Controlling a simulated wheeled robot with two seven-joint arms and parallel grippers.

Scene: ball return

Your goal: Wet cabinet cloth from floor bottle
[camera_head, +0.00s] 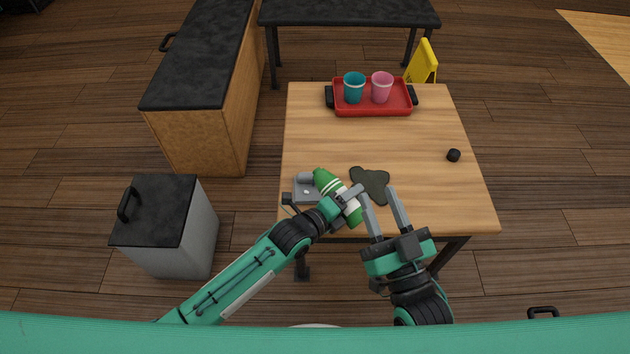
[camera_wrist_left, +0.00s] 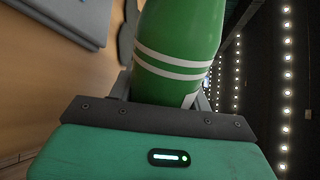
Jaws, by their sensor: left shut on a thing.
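The green bottle (camera_head: 328,183) with white bands is held tilted in my left gripper (camera_head: 347,203), over the table's front left part. Its narrower end points up-left in the head view, toward a grey folded item (camera_head: 303,195), which looks like the cloth. Whether bottle and cloth touch is unclear. In the left wrist view the bottle (camera_wrist_left: 180,45) sits between the fingers, and the grey item (camera_wrist_left: 75,20) is at upper left.
A red tray (camera_head: 373,110) with a teal cup (camera_head: 354,87) and a pink cup (camera_head: 381,86) stands at the table's (camera_head: 315,135) back. A small black object (camera_head: 453,155) lies at right. A cabinet (camera_head: 205,125) and grey box (camera_head: 180,240) stand left. A yellow sign (camera_head: 422,63) is behind.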

